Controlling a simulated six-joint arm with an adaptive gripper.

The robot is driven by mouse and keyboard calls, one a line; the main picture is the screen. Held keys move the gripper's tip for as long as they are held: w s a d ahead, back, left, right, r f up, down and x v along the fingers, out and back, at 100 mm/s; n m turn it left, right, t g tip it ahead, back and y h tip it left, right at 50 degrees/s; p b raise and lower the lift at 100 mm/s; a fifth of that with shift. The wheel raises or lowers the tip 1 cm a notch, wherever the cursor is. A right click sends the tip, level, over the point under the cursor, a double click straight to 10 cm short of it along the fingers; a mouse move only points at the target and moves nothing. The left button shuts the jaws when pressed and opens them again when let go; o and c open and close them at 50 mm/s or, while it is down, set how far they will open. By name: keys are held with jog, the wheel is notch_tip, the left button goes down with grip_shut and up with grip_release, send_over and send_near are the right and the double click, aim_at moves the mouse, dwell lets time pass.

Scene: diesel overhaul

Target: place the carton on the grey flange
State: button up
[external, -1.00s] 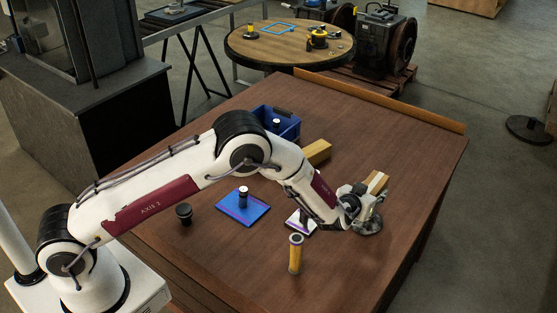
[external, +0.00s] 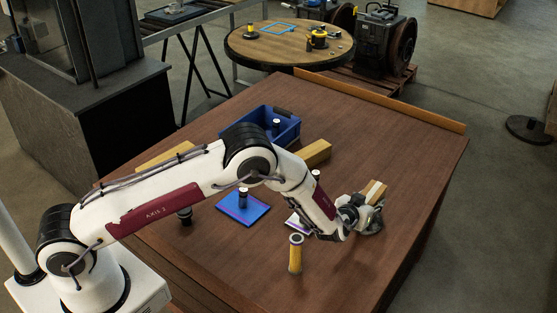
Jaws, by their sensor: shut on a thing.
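The carton (external: 375,189) is a tan box with a white stripe, near the right side of the brown table. My gripper (external: 364,205) is shut on it, from the left and front side. A grey round piece, seemingly the grey flange (external: 374,228), shows just below and right of my gripper. The gripper partly covers this piece and the lower part of the carton. I cannot tell whether the carton touches the flange.
A yellow cylinder (external: 295,254) stands in front of my wrist. A blue plate (external: 240,209) bears a dark piece with a white band. A blue bin (external: 262,124) and tan blocks (external: 316,153) lie farther back. The table's right part is clear.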

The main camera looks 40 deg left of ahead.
jog(key=o, duration=1.3)
jog(key=shift+f, duration=0.15)
jog(key=shift+s+r, duration=0.4)
jog(key=shift+s, duration=0.05)
jog(key=shift+v, duration=5.5)
jog(key=shift+f, duration=0.1)
